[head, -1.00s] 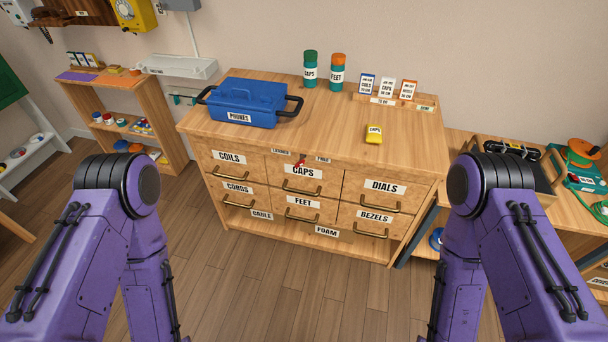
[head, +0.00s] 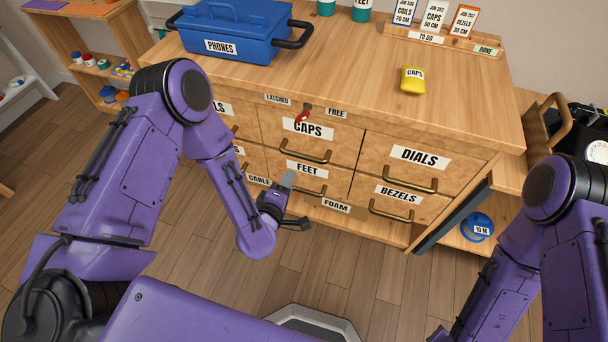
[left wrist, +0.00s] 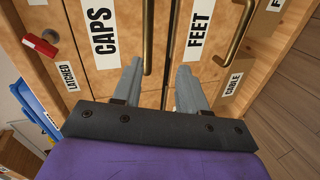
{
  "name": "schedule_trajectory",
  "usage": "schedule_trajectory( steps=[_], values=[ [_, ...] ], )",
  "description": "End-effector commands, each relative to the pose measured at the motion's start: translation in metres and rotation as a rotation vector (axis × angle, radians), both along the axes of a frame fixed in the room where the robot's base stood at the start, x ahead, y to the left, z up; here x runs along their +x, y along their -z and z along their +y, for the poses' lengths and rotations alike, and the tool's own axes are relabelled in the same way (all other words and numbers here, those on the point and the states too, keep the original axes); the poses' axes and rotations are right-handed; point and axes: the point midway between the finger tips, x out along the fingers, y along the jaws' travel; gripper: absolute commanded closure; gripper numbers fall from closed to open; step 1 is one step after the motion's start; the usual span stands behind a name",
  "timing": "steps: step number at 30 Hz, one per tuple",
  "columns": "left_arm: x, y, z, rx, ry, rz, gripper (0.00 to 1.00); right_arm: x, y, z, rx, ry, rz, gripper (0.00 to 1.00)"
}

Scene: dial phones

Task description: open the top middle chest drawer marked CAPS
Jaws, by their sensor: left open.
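The CAPS drawer (head: 281,127) is the top middle one in the wooden chest and appears shut, with a brass bar handle (head: 305,153). A red latch lever (head: 303,115) sits above it between the LATCHED and FREE labels; its exact setting is hard to tell. My left gripper (head: 288,192) is open and empty, in front of the FEET drawer and below the CAPS handle. In the left wrist view, the CAPS handle (left wrist: 148,32) lines up between the open fingers (left wrist: 158,72), apparently beyond their tips. My right gripper is out of view.
The FEET drawer's handle (head: 308,188) is close beside my left gripper. The DIALS drawer (head: 405,165) is to the right. On the chest top stand a blue PHONES toolbox (head: 235,30) and a yellow CAPS box (head: 412,80). The floor in front is clear.

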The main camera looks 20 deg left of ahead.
Motion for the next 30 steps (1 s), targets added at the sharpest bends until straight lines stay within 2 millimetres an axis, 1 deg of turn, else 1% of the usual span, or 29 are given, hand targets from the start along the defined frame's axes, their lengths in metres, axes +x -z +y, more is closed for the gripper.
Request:
schedule_trajectory(
  steps=[1, 2, 5, 7, 15, 18, 23, 29, 30],
  values=[
    [0.010, 0.008, -0.003, -0.054, -0.015, -0.046, 0.58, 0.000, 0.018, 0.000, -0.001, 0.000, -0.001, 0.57],
    [0.014, 0.005, -0.004, -0.080, -0.022, -0.066, 0.58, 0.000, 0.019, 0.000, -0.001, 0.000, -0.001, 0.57],
    [0.025, -0.002, -0.006, -0.122, -0.031, -0.100, 0.58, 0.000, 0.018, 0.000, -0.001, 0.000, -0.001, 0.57],
    [0.036, -0.003, -0.007, -0.124, -0.031, -0.102, 0.58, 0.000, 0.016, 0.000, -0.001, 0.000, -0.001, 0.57],
    [0.093, 0.011, -0.007, -0.119, -0.034, -0.097, 0.58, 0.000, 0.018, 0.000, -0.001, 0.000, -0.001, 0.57],
    [0.109, 0.014, -0.008, -0.117, -0.032, -0.096, 0.58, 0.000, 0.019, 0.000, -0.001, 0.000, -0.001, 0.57],
    [0.120, 0.017, -0.008, -0.116, -0.030, -0.093, 0.58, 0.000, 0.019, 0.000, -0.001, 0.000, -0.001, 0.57],
    [0.121, 0.017, -0.009, -0.116, -0.030, -0.093, 0.58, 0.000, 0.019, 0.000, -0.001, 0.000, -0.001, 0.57],
    [0.121, 0.017, -0.009, -0.116, -0.030, -0.093, 0.61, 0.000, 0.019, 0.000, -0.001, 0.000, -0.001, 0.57]
  ],
)
